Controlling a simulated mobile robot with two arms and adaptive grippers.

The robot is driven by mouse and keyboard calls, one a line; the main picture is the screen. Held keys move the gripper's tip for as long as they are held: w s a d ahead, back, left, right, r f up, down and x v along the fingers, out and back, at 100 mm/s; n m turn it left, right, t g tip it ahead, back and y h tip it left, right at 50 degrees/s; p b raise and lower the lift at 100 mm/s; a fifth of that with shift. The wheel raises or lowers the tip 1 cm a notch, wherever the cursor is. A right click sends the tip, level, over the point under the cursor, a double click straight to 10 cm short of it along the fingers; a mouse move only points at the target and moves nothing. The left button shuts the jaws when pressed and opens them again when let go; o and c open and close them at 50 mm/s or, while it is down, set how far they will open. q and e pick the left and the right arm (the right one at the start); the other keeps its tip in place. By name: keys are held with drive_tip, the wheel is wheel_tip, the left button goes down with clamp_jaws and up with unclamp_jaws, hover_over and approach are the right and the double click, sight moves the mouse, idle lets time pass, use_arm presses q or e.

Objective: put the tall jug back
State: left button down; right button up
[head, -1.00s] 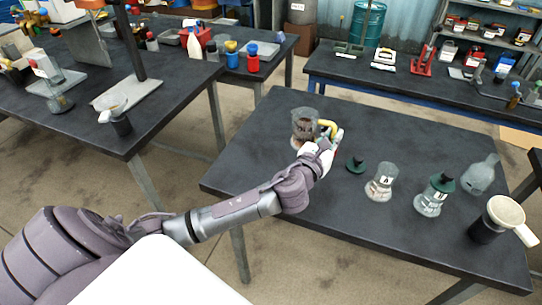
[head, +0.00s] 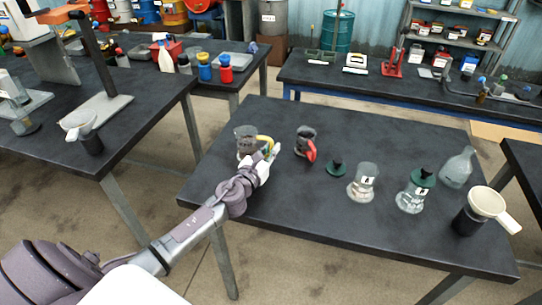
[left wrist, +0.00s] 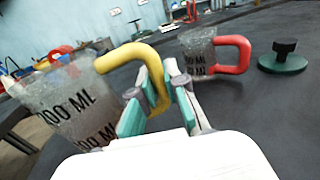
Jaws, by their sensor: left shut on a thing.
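The clear tall jug (head: 246,139) with a yellow handle (head: 266,140) is at the left part of the near table. My left gripper (head: 268,153) is shut on the yellow handle. In the left wrist view the tall jug (left wrist: 72,108) shows ML markings, and its handle runs to between the fingers (left wrist: 162,82). I cannot tell whether its base touches the table. A shorter clear jug (head: 304,138) with a red handle stands to its right; it also shows in the left wrist view (left wrist: 198,52). My right gripper is not in view.
To the right on the table (head: 330,225) are a green stopper (head: 336,168), flask A (head: 363,184), a green-capped flask (head: 412,196), a clear bottle (head: 456,168) and a dark cup with a cream funnel (head: 484,205). The table's left edge is close to the tall jug.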

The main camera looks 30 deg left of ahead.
use_arm(q)
drive_tip(key=shift+f, duration=0.7)
drive_tip(key=shift+f+b, duration=0.15)
drive_tip(key=shift+b, duration=0.15)
drive_tip(key=c, duration=1.7)
unclamp_jaws()
drive_tip(key=shift+f, duration=0.1)
drive_tip(key=o, duration=0.5)
